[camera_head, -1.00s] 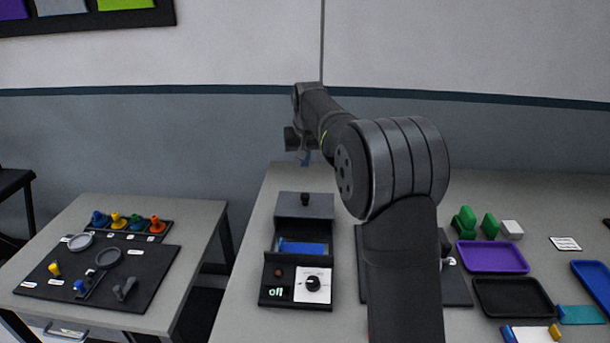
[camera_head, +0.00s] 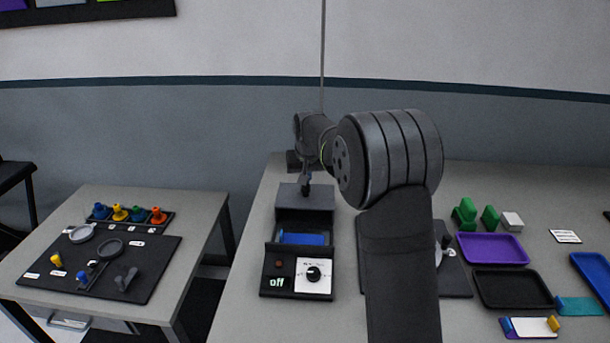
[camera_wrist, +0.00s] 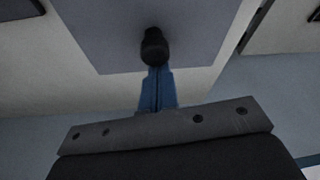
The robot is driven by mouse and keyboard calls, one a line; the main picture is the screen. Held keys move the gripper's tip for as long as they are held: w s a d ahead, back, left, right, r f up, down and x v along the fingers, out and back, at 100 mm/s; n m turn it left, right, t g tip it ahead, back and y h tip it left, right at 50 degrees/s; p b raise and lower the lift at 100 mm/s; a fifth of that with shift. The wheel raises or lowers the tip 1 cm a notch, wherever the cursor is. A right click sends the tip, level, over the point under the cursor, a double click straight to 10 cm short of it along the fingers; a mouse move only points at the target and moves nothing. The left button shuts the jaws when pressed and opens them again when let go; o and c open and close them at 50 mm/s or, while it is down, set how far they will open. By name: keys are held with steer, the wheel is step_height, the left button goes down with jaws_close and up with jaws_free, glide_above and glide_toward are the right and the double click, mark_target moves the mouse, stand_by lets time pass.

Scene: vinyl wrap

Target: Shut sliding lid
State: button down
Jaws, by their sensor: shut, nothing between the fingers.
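The dark box (camera_head: 268,247) stands on the table with its grey sliding lid (camera_head: 318,198) over the back part. The front part is open and a blue thing (camera_head: 302,239) shows inside. The lid's black knob (camera_wrist: 154,47) stands up from the grey lid (camera_wrist: 105,35) in the wrist view. My gripper (camera_wrist: 157,72) has its blue fingers together, with the tips right at the knob's near side. I cannot tell whether they touch it. In the head view my gripper (camera_head: 306,186) is over the lid and overlaps the knob.
A dark board (camera_head: 456,272) lies right of the box, partly behind my arm. Purple (camera_head: 492,249) and black (camera_head: 513,290) trays lie further right. A side table (camera_head: 190,225) stands left.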

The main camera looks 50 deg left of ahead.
steer(key=shift+s+d, duration=0.1)
steer(key=shift+s+d+f, duration=0.2)
steer(key=shift+s+d, duration=4.65)
steer(key=shift+w+a, duration=0.3)
steer(key=shift+a, duration=0.15)
step_height(320, 180, up, 10)
steer(key=shift+w+a, duration=0.1)
